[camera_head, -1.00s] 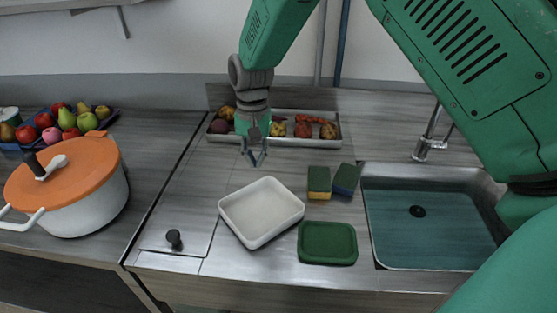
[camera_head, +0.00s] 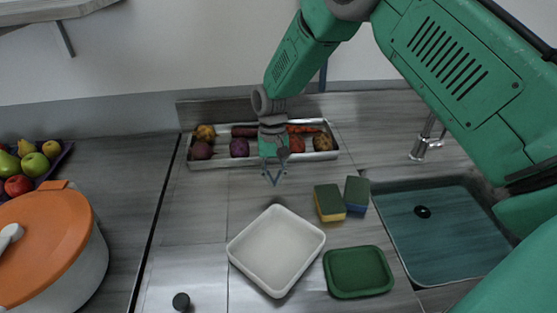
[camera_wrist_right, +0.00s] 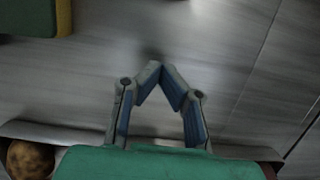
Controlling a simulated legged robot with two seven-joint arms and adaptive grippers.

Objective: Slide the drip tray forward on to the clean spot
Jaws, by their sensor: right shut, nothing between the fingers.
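A white square tray (camera_head: 272,282) with a shallow rim lies empty on the metal worktop in the head view. A smaller green tray (camera_head: 358,272) lies to its right. I cannot tell for certain which is the drip tray, and I cannot make out a distinct clean spot. My right gripper (camera_head: 274,182) points down above the worktop, behind the white tray and in front of the vegetable tray. It is shut and empty, and it touches neither tray as far as I can see. In the right wrist view its fingertips (camera_wrist_right: 161,78) meet over bare worktop. My left gripper is not in view.
A vegetable tray (camera_head: 230,162) stands at the back. Two sponges (camera_head: 329,203) (camera_head: 357,194) lie right of the white tray, beside the sink (camera_head: 450,235). An orange-lidded pot (camera_head: 50,250) and a fruit tray (camera_head: 62,160) are at left. A black knob (camera_head: 181,301) stands in front.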

